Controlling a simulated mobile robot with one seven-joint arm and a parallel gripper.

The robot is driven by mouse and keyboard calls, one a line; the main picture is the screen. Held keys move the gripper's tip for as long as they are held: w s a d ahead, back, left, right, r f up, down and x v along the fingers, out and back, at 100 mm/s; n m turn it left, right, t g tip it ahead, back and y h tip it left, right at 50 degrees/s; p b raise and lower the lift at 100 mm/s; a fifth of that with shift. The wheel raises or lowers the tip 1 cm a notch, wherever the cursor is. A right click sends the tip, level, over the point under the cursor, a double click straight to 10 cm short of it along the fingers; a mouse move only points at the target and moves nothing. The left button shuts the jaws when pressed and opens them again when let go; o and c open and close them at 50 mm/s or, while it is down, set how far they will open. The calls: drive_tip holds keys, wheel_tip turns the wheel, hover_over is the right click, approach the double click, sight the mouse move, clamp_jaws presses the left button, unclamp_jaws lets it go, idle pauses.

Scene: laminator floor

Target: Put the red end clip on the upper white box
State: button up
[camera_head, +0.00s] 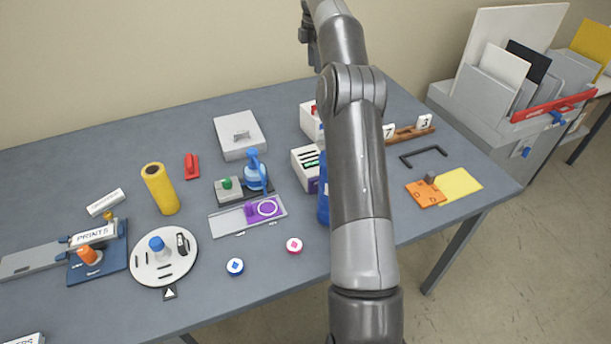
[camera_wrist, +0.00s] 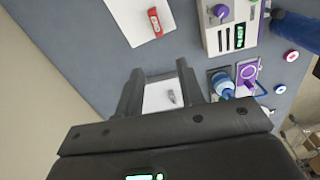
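The upper white box (camera_head: 307,124) stands toward the back, partly hidden by my arm. A red piece with pale marks sits on its top; it shows clearly in the wrist view (camera_wrist: 155,22), on the white box top (camera_wrist: 127,12). Another red piece with a raised grip (camera_head: 192,166) lies on the table, left of the grey box. I cannot tell for sure which red piece is the end clip. My gripper (camera_wrist: 158,70) is open, with nothing between its fingers. The grey box lid and its handle (camera_wrist: 171,96) show between the fingers, well beyond them.
The grey box (camera_head: 240,148) lies left of the white boxes. The lower white box (camera_head: 305,155) has a purple knob (camera_wrist: 220,11). A blue bottle (camera_head: 323,203), a yellow cylinder (camera_head: 160,190) and a round white plate (camera_head: 164,258) stand nearer. The back left table is clear.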

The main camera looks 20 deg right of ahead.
drive_tip(key=s+a+r+m+t+h, duration=0.1)
drive_tip(key=s+a+r+m, duration=0.3)
drive_tip(key=s+a+r, duration=0.35)
drive_tip(key=s+a+r+m+t, duration=0.2)
drive_tip(key=s+a+r+m, duration=0.25)
drive_tip(key=s+a, duration=0.55)
drive_tip(key=s+a+f+m, duration=0.1)
drive_tip(key=s+f+m, duration=0.2)
drive_tip(key=s, duration=0.6)
drive_tip(key=s+a+f+m+t, duration=0.1)
drive_tip(key=s+f, duration=0.4)
drive_tip(key=s, duration=0.5)
drive_tip(key=s+a+f+m+t+y, duration=0.1)
drive_tip(key=s+a+f+m, duration=0.2)
drive_tip(key=s, duration=0.7)
drive_tip(key=shift+a+f+m, duration=0.2)
drive_tip(key=shift+f+m, duration=0.7)
drive_tip(key=shift+m, duration=0.05)
drive_tip(key=shift+o, duration=0.4)
